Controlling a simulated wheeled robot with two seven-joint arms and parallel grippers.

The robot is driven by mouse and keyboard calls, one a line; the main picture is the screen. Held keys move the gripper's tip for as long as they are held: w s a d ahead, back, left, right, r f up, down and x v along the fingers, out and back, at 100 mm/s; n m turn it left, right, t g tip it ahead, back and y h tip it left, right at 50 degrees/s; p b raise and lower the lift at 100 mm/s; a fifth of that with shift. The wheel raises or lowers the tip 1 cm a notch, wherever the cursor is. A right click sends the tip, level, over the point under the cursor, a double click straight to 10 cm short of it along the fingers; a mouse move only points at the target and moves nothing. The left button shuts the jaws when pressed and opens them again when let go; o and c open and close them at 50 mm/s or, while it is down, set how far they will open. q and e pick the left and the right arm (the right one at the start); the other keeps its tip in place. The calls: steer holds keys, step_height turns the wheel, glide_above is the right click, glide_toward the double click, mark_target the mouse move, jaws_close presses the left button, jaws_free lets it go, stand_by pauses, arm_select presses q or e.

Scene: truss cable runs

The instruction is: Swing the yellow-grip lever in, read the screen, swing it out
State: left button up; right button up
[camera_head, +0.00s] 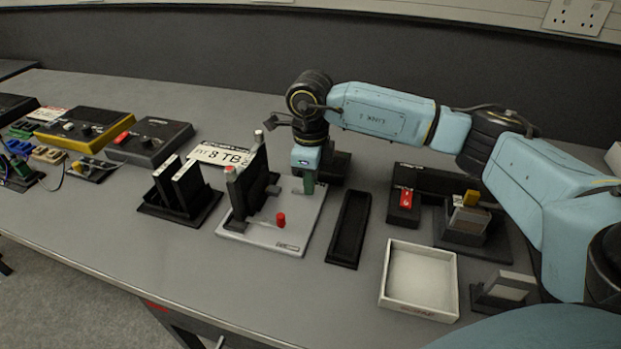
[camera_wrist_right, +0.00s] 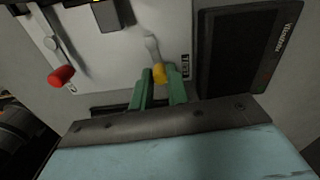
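The lever's yellow grip (camera_wrist_right: 159,74) shows in the right wrist view at the end of a short grey arm (camera_wrist_right: 152,48) on a pale plate. The plate (camera_head: 290,236) shows in the head view. My right gripper (camera_wrist_right: 160,86) points down at it; its two green fingers lie close on either side of the yellow grip. In the head view my right gripper (camera_head: 309,182) stands over the plate's far right part and the yellow grip is hidden. No readable screen shows; a dark block stands just behind the gripper. My left gripper is not in view.
A red knob (camera_head: 280,219) stands on the plate's near side, beside a dark upright panel (camera_head: 248,185). A black tray (camera_head: 349,229) lies right of the plate, then a white bin (camera_head: 421,309). Black slotted holders (camera_head: 180,207) stand to the left.

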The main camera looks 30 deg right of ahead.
jaws_close()
steer(key=shift+w+d+n, duration=0.15)
steer(key=shift+w+n, duration=0.05)
steer(key=shift+n, duration=0.4)
steer(key=shift+w+d+n, duration=0.1)
steer(key=shift+w+n, duration=0.15)
steer(key=shift+n, duration=0.75)
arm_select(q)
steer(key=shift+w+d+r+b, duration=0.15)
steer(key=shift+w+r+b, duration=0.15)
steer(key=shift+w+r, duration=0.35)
arm_select(e)
steer(key=shift+w+d+n, duration=0.1)
steer(key=shift+w+n, duration=0.1)
steer(key=shift+n, duration=0.55)
steer(key=shift+w+d+n, duration=0.1)
steer(key=shift+w+n, duration=0.1)
steer(key=shift+n, duration=0.55)
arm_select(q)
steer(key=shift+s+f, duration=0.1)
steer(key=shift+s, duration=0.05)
arm_select(e)
steer(key=o, duration=0.6)
jaws_free()
steer(key=shift+c, duration=0.2)
